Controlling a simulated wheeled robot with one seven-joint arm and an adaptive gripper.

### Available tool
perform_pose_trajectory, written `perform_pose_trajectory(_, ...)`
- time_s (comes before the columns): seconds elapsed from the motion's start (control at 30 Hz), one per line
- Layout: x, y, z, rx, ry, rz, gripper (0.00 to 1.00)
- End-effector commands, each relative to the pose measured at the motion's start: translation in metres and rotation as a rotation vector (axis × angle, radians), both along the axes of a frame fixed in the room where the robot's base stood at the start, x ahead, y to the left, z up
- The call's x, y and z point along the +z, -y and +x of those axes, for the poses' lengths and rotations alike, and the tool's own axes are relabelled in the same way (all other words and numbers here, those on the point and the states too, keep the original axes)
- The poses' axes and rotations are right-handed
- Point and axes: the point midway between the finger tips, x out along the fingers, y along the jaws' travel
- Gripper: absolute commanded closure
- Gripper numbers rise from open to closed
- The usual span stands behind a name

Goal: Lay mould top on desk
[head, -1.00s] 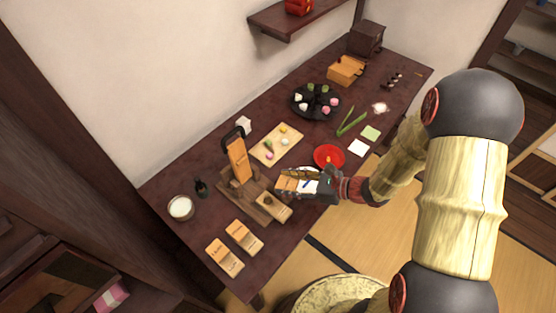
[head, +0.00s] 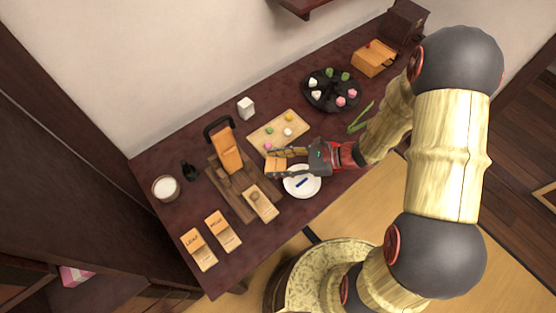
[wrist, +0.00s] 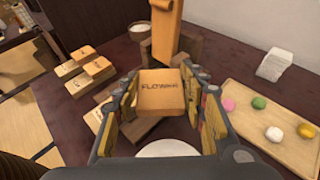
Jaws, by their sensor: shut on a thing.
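The mould top is a light-brown block marked "FLOWER" (wrist: 162,92). It also shows in the head view (head: 276,166). My gripper (wrist: 163,100) is shut on it, one finger on each side. In the head view my gripper (head: 277,163) holds it above the desk (head: 322,208), between the white plate and the sweets board. The gap beneath it is hard to judge. A matching lower mould piece (head: 261,203) with a round hollow lies at the right end of a wooden press stand (head: 240,203).
An upright wooden lever (head: 228,153) rises from the stand. A white plate (head: 302,190) with a blue item is beside my gripper. A sweets board (head: 290,119) lies behind. Blocks marked LEAF (head: 198,250) and WAVE (head: 222,232) lie at the front left. Clear desk lies around those blocks.

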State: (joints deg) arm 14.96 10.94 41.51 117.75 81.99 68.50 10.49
Motion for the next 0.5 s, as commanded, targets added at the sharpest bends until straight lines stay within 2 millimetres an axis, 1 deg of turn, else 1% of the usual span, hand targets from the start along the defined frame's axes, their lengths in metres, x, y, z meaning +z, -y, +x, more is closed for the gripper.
perform_pose_trajectory(0.03,-0.009,0.001,0.011,0.001,0.001,0.000,0.80)
perform_pose_trajectory(0.1,-0.016,0.003,0.027,0.002,0.001,0.000,0.80)
perform_pose_trajectory(0.2,-0.035,0.005,0.041,0.001,-0.003,0.001,0.80)
perform_pose_trajectory(0.33,-0.053,0.007,0.057,0.001,-0.001,0.000,0.80)
perform_pose_trajectory(0.4,-0.059,0.008,0.063,0.001,-0.001,0.000,0.80)
perform_pose_trajectory(0.5,-0.062,0.009,0.067,0.000,0.000,0.000,0.80)
